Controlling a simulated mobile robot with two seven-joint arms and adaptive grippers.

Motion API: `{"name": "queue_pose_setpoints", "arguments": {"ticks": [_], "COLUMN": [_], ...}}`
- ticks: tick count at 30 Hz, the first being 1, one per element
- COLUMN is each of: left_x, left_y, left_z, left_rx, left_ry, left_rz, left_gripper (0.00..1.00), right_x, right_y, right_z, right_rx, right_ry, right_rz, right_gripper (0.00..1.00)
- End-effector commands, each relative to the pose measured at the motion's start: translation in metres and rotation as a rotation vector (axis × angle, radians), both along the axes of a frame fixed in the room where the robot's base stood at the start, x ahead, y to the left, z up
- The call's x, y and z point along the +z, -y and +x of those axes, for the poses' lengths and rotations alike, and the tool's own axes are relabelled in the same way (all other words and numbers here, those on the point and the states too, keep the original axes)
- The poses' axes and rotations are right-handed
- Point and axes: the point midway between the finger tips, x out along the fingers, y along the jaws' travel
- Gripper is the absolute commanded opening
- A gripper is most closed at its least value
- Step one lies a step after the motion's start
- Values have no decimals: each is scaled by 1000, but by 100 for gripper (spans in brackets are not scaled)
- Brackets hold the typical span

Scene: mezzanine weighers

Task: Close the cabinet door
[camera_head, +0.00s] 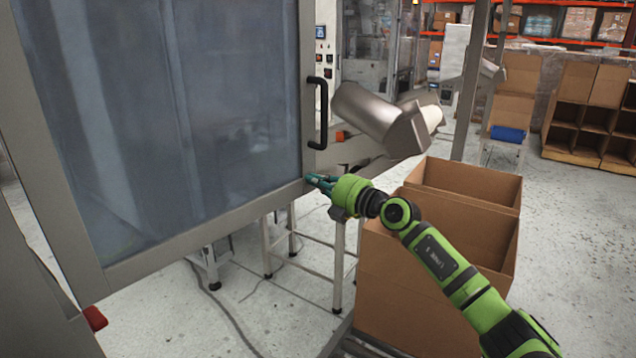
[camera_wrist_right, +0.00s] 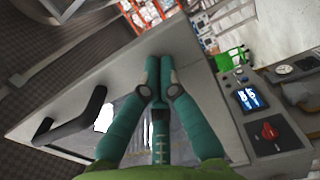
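The cabinet door (camera_head: 180,130) is a large bluish see-through panel in a grey metal frame, filling the left of the head view. It appears to stand open, swung out at an angle. Its black handle (camera_head: 320,112) is on the right edge and also shows in the right wrist view (camera_wrist_right: 72,122). My right gripper (camera_head: 318,181) is at the frame's lower right corner, below the handle. In the right wrist view its teal fingers (camera_wrist_right: 159,62) are together with nothing between them, tips at the grey frame; contact is unclear. My left gripper is out of view.
Open cardboard boxes (camera_head: 430,300) stand below my right arm. A metal chute (camera_head: 375,115) juts out right of the handle. A control panel (camera_wrist_right: 255,115) with a red knob shows in the wrist view. Shelves and a blue bin (camera_head: 508,133) are farther back; the floor at right is clear.

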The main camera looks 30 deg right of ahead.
Motion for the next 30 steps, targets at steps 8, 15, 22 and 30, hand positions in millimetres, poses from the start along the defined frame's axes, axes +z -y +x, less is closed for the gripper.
{"name": "queue_pose_setpoints", "arguments": {"ticks": [8,15,22,30], "left_x": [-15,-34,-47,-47], "left_y": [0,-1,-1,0], "left_z": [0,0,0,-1], "left_rx": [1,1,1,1], "left_ry": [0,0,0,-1], "left_rz": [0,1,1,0], "left_gripper": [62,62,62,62], "right_x": [-2,-4,-1,1], "right_y": [-20,-37,-53,-56], "right_z": [50,87,107,111], "right_rx": [-2,-3,2,3], "right_ry": [2,1,1,-1], "right_rz": [8,8,0,-4], "right_gripper": [0,0,0,0]}}
